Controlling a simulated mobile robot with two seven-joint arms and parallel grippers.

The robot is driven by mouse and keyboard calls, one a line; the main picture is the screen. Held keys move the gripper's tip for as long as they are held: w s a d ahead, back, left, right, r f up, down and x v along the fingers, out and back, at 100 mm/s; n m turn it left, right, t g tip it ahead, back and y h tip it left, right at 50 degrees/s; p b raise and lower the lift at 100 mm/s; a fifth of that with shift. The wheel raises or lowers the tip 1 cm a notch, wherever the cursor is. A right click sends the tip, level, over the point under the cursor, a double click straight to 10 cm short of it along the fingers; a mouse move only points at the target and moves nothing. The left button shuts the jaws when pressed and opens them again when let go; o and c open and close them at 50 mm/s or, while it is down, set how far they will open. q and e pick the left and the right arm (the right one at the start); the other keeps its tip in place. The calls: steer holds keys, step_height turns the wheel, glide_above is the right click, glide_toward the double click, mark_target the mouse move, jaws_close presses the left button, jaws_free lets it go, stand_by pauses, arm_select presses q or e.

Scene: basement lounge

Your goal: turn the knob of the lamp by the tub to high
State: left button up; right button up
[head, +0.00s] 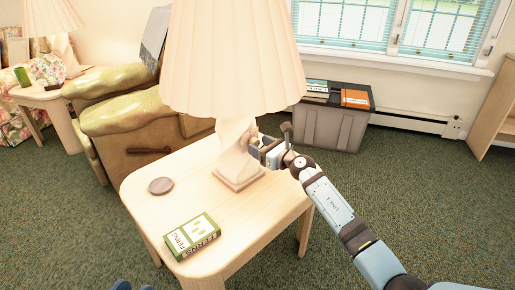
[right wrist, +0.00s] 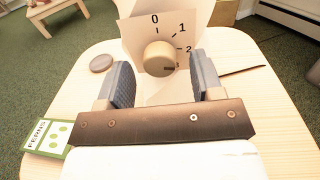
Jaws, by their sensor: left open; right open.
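A lamp with a pleated cream shade (head: 232,60) and a twisted pale base (head: 236,155) stands on a light wooden table. The grey tub (head: 325,125) is on the floor behind it to the right. In the right wrist view, a round tan knob (right wrist: 159,58) sits on a plate marked 0, 1 and 2. A dark mark is at the knob's right side, below the 2. My right gripper (head: 257,146) is open, its fingers (right wrist: 160,82) apart on either side of the knob's front. Contact is unclear. My left gripper's tips (head: 134,286) barely show at the bottom edge, apart.
The table (head: 140,200) also bears a green book (head: 192,236) and a brown round coaster (head: 160,186). An armchair (head: 125,105) stands behind it. Another lamp (head: 50,18) is on a side table at the far left. Carpet is clear right of the table.

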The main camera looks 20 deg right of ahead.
arm_select(q)
steer(key=shift+f, duration=0.4)
arm_select(e)
steer(key=shift+w+a, duration=0.35)
steer(key=shift+w, duration=0.3)
steer(key=c, duration=0.9)
arm_select(q)
steer(key=shift+r, duration=0.15)
